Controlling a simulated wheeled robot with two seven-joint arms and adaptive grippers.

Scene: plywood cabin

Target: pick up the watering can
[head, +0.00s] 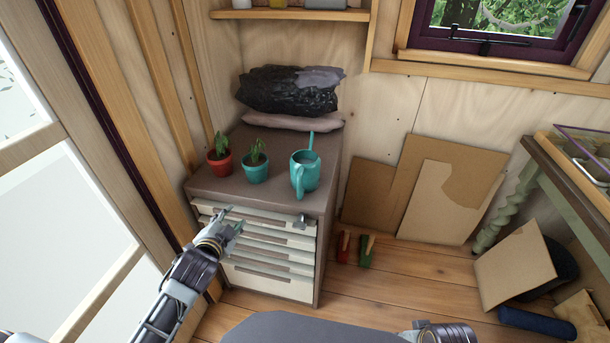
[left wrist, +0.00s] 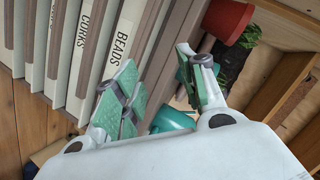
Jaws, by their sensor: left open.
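The teal watering can (head: 305,174) stands upright on top of the drawer cabinet (head: 225,184), near its front right. Its spout points up. My left gripper (head: 233,219) is open and empty in front of the upper drawers, lower than the can and to its left. In the left wrist view, teal parts of the can (left wrist: 172,121) show between and behind the open fingers (left wrist: 160,88), which hide much of it. The can is apart from the fingers in the head view. Only a piece of my right arm shows at the bottom edge; its fingers do not show.
A red pot (head: 219,165) and a teal pot (head: 255,170) with plants stand left of the can. Black and pinkish sacks (head: 290,92) lie behind it. Labelled drawers (left wrist: 95,50) are close to the left gripper. Cardboard sheets (head: 450,200) lean on the wall at right.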

